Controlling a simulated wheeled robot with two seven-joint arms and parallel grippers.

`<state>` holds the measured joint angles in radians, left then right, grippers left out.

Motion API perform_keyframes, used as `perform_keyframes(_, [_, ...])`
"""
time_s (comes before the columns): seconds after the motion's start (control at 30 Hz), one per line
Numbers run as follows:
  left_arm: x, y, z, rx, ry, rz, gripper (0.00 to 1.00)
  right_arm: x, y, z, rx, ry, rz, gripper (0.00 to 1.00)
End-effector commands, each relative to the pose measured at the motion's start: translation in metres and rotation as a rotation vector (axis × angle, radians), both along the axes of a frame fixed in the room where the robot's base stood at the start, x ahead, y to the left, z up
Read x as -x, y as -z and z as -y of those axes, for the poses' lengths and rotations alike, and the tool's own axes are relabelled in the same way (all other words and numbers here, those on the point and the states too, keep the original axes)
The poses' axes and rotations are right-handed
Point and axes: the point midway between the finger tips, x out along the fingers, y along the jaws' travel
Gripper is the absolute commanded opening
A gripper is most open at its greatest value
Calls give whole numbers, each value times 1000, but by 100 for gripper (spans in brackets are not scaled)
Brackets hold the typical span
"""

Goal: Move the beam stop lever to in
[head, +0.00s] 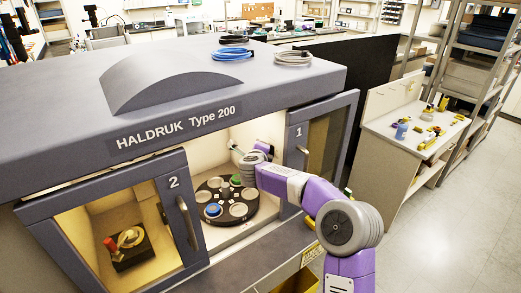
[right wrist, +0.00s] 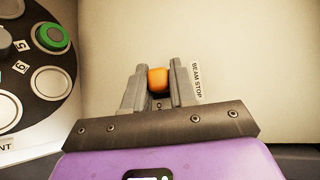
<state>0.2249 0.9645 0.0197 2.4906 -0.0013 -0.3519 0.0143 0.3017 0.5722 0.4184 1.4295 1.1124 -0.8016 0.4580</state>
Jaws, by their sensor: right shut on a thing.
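The orange knob of the beam stop lever (right wrist: 158,80) sits between the two grey fingers of my right gripper (right wrist: 158,72) in the right wrist view, and the fingers are closed on its sides. A "BEAM STOP" label (right wrist: 197,80) is just right of the fingers. The rest of the lever is hidden by the gripper. In the head view my right gripper (head: 240,152) reaches through the open bay to its back wall. The lever cannot be made out there. My left gripper is not in view.
A black carousel (head: 226,217) with round wells, a blue puck (head: 213,210) and a green puck (head: 236,180) lies below my right gripper. Door 1 (head: 325,150) stands open beside my right arm. Door 2 (head: 120,225) covers the left bay. Cable coils (head: 233,54) lie on top.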

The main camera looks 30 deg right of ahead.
Motion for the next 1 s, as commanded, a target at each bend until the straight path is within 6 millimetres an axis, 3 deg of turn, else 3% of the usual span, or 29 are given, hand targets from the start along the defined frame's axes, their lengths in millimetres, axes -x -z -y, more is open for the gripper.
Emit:
perform_keyframes(0.03, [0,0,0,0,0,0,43,0,-1,1,-3,2,2,30])
perform_keyframes(0.17, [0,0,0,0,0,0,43,0,-1,1,-2,2,2,47])
perform_keyframes(0.53, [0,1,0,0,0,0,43,5,-3,-4,0,0,2,47])
perform_keyframes(1.0, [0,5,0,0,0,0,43,57,-23,-36,0,1,4,47])
